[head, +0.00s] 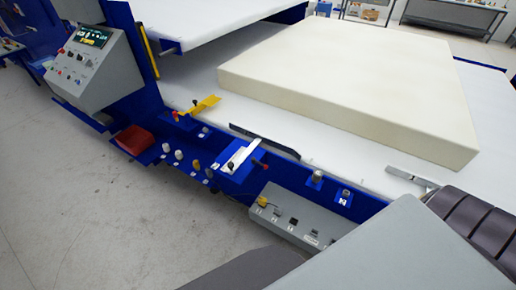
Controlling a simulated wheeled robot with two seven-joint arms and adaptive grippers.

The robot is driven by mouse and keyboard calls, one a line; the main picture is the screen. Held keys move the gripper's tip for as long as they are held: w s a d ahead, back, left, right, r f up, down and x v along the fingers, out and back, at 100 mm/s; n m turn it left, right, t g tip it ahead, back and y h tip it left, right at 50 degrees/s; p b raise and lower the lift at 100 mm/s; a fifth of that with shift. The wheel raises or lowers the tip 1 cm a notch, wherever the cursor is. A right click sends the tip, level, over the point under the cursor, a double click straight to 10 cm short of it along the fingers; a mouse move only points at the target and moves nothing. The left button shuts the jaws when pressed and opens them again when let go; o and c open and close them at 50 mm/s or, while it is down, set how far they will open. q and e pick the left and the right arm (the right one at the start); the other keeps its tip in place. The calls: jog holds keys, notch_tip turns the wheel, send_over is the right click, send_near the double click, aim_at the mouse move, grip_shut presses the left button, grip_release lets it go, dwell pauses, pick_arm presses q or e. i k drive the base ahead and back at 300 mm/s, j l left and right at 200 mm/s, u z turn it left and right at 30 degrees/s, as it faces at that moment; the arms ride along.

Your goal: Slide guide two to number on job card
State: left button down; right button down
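Farther right, a white sliding piece (240,156) with a black knob and a red-tipped handle sits on the same rail. I cannot tell which of these is guide two, and no number on them is readable. I cannot make out a job card. A grey console (92,68) at upper left has a lit display with green and yellow text too small to read. Neither of my grippers can be made out.
A large cream foam block (345,85) lies on the white bed (200,75). Several knobs stand along the blue rail, above a grey control box (298,218). A red box (134,139) sits beneath the console. Open floor lies at left. My own grey parts cover the lower right.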

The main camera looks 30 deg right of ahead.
aim_at(232, 167)
jog(key=i+j+z, duration=0.15)
jog(key=j, duration=0.6)
jog(key=j+z, duration=0.2)
jog(key=j, duration=0.55)
